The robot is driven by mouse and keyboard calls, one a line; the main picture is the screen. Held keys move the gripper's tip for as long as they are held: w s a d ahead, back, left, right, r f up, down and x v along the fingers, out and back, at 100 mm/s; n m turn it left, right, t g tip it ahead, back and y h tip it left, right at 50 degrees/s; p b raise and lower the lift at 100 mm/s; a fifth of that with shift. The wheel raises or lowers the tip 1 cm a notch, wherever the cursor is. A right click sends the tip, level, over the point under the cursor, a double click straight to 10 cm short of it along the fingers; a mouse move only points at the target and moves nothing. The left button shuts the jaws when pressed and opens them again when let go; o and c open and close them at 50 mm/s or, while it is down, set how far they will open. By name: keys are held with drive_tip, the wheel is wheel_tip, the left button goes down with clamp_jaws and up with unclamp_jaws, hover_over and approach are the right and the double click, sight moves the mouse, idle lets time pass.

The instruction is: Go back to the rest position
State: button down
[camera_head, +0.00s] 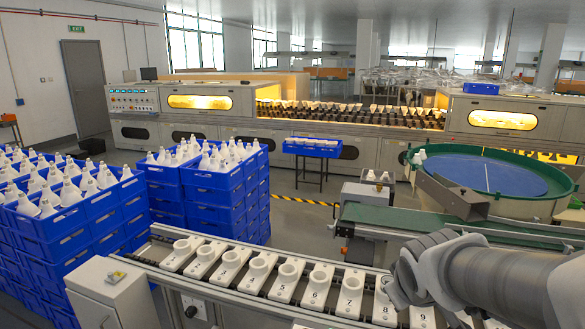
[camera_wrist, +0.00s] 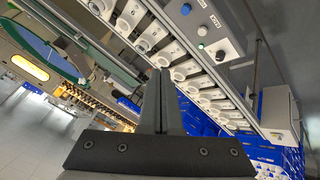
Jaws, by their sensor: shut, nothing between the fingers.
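My gripper (camera_wrist: 163,75) shows in the wrist view as two dark fingers lying together, shut with nothing between them. It is clear of the numbered white holders (camera_head: 287,279), which stand in a row on a conveyor. The same holders (camera_wrist: 145,40) run diagonally behind the fingers in the wrist view. In the head view my grey arm reaches in from the lower right over the right end of this row. The fingers cannot be made out there.
Blue crates (camera_head: 222,178) of white bulbs stand stacked at left and centre. A green-rimmed round feeder (camera_head: 480,173) and a green belt (camera_head: 400,220) lie at right. A control box (camera_head: 110,292) stands by the row's left end. A long oven line (camera_head: 200,103) spans the back.

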drive_tip(key=s+a+r+m+y, duration=0.1)
drive_tip(key=s+a+r+m, duration=0.1)
drive_tip(key=s, duration=0.5)
drive_tip(key=s+a+r+m+g+y+p, duration=0.1)
drive_tip(key=s+a+r+m, duration=0.1)
drive_tip(key=s, duration=0.5)
drive_tip(key=shift+a+r+g+p, duration=0.3)
drive_tip(key=shift+a+r, duration=0.4)
drive_tip(key=shift+r, duration=0.2)
drive_tip(key=shift+w+a, duration=0.1)
drive_tip(key=shift+a, duration=0.05)
idle(0.8)
